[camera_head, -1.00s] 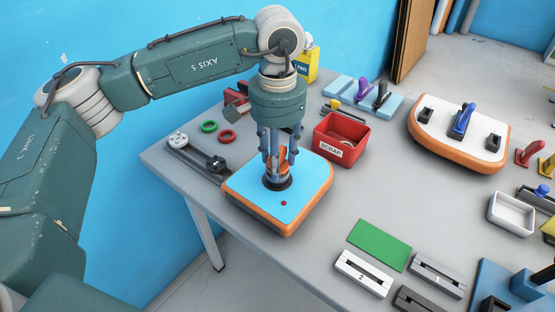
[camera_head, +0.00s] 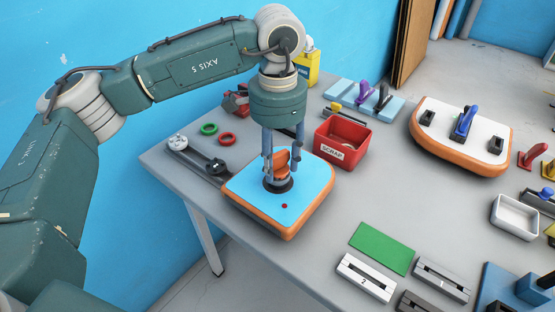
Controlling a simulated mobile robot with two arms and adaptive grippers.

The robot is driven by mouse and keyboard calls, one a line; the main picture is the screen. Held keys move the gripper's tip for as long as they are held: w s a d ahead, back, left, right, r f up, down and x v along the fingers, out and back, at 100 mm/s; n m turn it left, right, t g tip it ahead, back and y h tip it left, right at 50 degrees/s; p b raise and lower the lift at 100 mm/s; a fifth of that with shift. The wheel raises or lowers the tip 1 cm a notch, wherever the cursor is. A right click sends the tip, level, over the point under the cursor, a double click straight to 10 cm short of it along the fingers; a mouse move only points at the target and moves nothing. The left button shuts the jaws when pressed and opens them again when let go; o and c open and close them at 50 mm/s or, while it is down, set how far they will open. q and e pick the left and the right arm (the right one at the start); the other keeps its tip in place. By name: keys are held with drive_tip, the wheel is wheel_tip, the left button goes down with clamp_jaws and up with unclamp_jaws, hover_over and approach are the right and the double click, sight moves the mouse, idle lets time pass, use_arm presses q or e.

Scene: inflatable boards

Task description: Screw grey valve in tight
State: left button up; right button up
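An inflatable board piece (camera_head: 250,196) with a blue top and orange sides lies on the table. A dark grey round valve (camera_head: 277,185) sits in its top, with an orange piece (camera_head: 282,163) standing above it. I cannot tell whether the orange piece belongs to the valve or is a separate tool. My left gripper (camera_head: 283,165) points straight down over it, a finger on either side of the orange piece. Whether the fingers press on it is unclear. Fingers and orange piece partly hide the valve. My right gripper is not in view.
A red SCRAP bin (camera_head: 342,142) stands close behind the board piece at right. A white-topped board (camera_head: 462,135), green mat (camera_head: 381,248) and white tray (camera_head: 515,217) are farther right.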

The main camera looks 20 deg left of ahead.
sight(278, 154)
use_arm(q)
drive_tip(key=o, duration=0.3)
drive_tip(key=shift+f, duration=0.1)
drive_tip(key=shift+r+p, duration=0.5)
drive_tip(key=shift+r, duration=0.3)
drive_tip(key=shift+r+p, duration=1.05)
drive_tip(key=shift+r, duration=0.8)
drive_tip(key=shift+f, duration=0.1)
drive_tip(key=shift+n, duration=1)
drive_tip(key=shift+n+b, duration=0.35)
drive_tip(key=shift+n, duration=0.75)
